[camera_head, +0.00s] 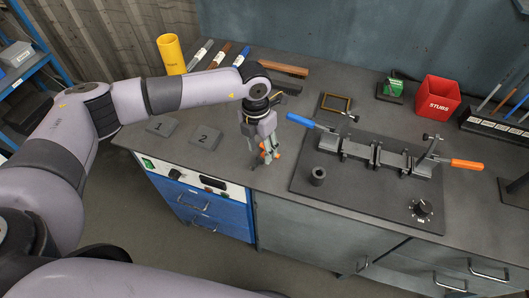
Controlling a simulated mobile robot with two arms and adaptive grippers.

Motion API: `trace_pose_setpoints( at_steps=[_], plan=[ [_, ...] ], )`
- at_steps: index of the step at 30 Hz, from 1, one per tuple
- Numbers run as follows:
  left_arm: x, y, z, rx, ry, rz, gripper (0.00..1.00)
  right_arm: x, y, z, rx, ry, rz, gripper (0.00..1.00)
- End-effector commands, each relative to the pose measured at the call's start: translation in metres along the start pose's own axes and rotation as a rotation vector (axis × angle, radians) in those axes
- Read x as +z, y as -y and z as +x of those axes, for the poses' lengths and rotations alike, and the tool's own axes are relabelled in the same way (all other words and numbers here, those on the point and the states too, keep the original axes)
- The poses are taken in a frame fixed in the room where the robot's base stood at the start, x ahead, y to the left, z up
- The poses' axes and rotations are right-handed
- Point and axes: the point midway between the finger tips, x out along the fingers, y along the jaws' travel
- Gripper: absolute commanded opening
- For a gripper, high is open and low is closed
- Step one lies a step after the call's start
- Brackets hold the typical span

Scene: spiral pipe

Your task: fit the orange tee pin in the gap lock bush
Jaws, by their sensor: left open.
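My left gripper (264,158) points down over the front edge of the bench, left of the fixture plate, with its jaws open. A small orange piece (276,153) shows at its fingertips. It may be the tee pin, but it is too small and too covered to tell its shape. A dark round bush (318,176) stands upright on the fixture plate (352,204), to the right of my left gripper. I cannot tell whether it is the gap lock bush. A clamp rail (372,153) behind it carries a blue handle (300,120) and an orange handle (467,164). My right gripper is not in view.
Plates marked 1 (161,126) and 2 (206,136) lie left of my gripper. A yellow cup (171,54), a brush (284,69), a small frame (336,103) and a red stubs bin (438,98) stand behind. A black knob (423,209) sits on the plate's front right.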

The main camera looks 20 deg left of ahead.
Motion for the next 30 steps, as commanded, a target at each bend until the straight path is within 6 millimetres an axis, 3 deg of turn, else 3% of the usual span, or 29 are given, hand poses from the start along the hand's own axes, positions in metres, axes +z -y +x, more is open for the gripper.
trace_pose_setpoints(
  at_steps=[3, 7, 16, 30],
  plan=[
    [-0.002, -0.004, 0.015, 0.0, -0.005, -0.003, 0.43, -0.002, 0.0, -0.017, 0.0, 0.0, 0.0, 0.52],
    [-0.001, -0.003, 0.032, -0.002, -0.003, 0.0, 0.43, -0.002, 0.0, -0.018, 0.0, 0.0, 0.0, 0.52],
    [-0.001, -0.004, 0.038, -0.001, -0.001, -0.001, 0.42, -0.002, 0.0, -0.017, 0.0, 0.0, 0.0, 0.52],
    [-0.001, -0.004, 0.037, -0.001, -0.001, -0.001, 0.11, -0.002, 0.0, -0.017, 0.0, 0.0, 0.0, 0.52]
  ],
)
